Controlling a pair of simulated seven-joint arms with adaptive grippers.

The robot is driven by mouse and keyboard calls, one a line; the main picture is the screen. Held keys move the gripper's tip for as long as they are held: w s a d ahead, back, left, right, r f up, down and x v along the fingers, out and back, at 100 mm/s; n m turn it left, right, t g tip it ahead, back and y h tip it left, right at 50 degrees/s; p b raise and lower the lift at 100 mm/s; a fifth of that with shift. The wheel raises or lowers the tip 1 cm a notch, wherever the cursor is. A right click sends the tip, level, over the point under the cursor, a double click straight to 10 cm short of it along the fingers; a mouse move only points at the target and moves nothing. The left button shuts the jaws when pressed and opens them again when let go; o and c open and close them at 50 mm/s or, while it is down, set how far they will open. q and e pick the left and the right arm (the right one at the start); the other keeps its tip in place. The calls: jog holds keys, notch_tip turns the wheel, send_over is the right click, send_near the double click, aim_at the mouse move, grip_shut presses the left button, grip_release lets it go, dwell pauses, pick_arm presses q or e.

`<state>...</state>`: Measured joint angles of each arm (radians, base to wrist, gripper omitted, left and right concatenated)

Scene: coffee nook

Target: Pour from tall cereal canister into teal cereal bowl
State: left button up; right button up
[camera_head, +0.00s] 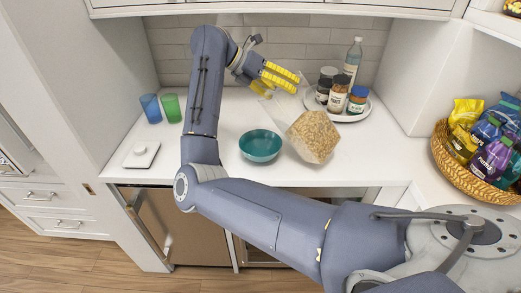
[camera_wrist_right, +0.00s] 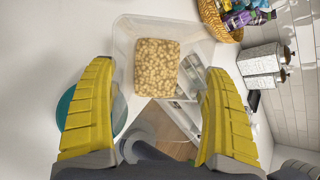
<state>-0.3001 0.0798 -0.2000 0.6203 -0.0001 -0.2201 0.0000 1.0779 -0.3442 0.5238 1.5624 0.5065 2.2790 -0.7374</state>
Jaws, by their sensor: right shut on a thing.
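The tall cereal canister (camera_head: 313,137) is clear, with tan cereal gathered in its lower right end. It is tilted, its clear upper end toward my right gripper (camera_head: 272,80), which is shut on it. In the right wrist view the canister (camera_wrist_right: 157,67) lies beyond and between the yellow fingers (camera_wrist_right: 160,112), cereal at its far end. The teal cereal bowl (camera_head: 261,146) stands upright on the counter, just left of the canister, and looks empty. In the wrist view the bowl (camera_wrist_right: 72,105) is partly hidden behind the left finger. My left gripper is not in view.
A round white tray (camera_head: 348,114) with jars and a bottle stands behind the canister. Blue (camera_head: 151,108) and green (camera_head: 171,107) cups and a white square item (camera_head: 142,154) are on the left. A wicker basket (camera_head: 462,178) of packages sits right. My right arm crosses the counter.

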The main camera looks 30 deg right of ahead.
jog(key=shift+s+d, duration=0.2)
jog(key=shift+d, duration=0.05)
jog(key=shift+s+d, duration=0.6)
jog(key=shift+d, duration=0.1)
dwell(0.4)
jog(key=shift+w+a+f+h, duration=0.1)
jog(key=shift+f+h, duration=0.2)
jog(key=shift+w+a+f+g, duration=0.15)
jog(key=shift+f+g, duration=0.15)
jog(key=shift+g, duration=0.1)
